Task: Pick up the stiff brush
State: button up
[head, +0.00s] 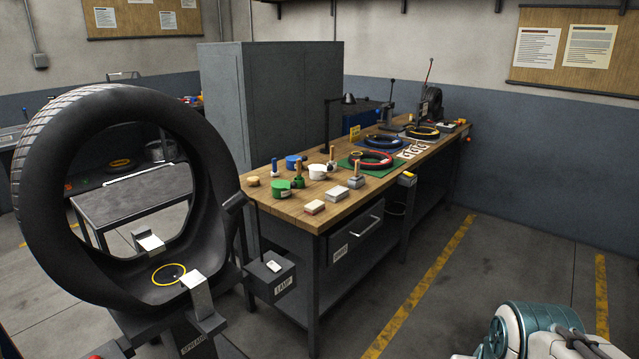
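Several small hand tools stand on the near end of the wooden workbench (285,209). One has an upright wooden handle on a grey block (356,178). Any of these may be the stiff brush; at this size I cannot tell which. A teal and white part of my arm shows at the bottom right, well apart from the bench. My gripper is not in view.
Green (281,188), blue and white tubs and pale blocks (314,207) crowd around the tools. A large tyre (45,200) on a stand, with a lamp box (270,275), blocks the left. Floor right of the bench is clear.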

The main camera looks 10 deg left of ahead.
aim_at(253, 182)
jog(key=z, duration=0.35)
jog(key=i, duration=2.5)
jog(key=u, duration=0.85)
jog(key=i, duration=0.9)
jog(key=u, duration=1.5)
jog(key=i, duration=0.55)
jog(key=u, duration=0.45)
